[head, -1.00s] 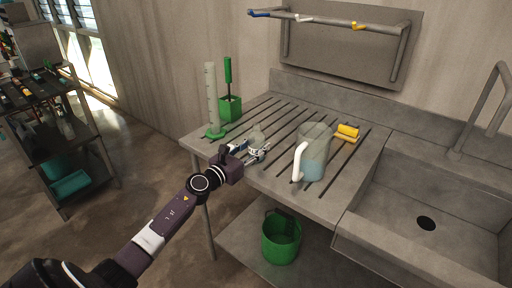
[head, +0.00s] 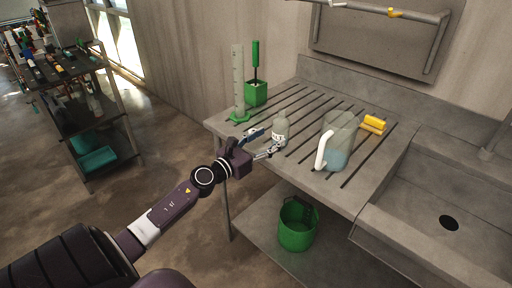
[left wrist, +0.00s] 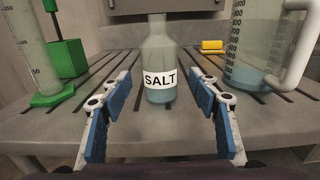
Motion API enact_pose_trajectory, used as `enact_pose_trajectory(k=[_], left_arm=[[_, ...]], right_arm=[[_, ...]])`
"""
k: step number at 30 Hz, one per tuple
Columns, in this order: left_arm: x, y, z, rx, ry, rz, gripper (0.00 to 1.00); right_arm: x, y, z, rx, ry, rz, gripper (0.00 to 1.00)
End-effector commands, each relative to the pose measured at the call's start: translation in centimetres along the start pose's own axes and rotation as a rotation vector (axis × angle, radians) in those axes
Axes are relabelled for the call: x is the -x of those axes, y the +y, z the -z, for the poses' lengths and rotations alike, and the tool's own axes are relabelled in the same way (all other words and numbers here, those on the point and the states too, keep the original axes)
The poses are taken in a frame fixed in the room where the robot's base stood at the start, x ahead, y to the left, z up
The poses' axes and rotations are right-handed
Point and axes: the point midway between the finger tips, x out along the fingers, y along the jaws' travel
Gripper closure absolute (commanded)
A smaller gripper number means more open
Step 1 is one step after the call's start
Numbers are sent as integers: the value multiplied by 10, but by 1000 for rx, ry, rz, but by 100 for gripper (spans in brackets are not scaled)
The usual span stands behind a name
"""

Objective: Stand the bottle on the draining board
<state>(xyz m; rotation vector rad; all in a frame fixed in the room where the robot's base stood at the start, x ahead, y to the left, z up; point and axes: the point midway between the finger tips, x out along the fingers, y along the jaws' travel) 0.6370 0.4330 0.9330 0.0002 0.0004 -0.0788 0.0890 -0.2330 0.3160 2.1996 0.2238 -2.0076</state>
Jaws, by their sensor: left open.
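The bottle (head: 281,131) is clear, with a white label, and stands upright on the slatted draining board (head: 298,100). In the left wrist view the bottle (left wrist: 160,62) shows the word SALT and some bluish liquid low inside. My left gripper (head: 266,143) is open at the board's front edge, just in front of the bottle. In the left wrist view its blue-padded fingers (left wrist: 160,112) are spread to either side, with the bottle beyond and between them, apart from both. My right gripper is not in view.
A measuring cylinder (head: 238,85) and a green brush holder (head: 256,93) stand left of the bottle. A jug (head: 338,142) with a white handle and a yellow sponge (head: 373,124) are to its right. The sink (head: 437,215) is further right; a green bucket (head: 297,226) sits below.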

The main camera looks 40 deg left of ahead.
Motion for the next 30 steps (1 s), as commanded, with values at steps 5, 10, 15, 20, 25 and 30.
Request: enact_pose_trajectory(k=[5,10,15,20,25,30], left_arm=[[30,0,2,0,2,0,44],[50,0,2,1,0,-1,44],[58,0,0,1,-1,-1,44],[60,0,-1,1,-1,-1,44],[60,0,0,1,-1,-1,44],[60,0,0,1,-1,-1,44]], right_arm=[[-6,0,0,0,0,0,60],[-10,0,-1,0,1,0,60],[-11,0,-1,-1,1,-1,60],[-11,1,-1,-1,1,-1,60],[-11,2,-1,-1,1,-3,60],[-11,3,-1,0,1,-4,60]])
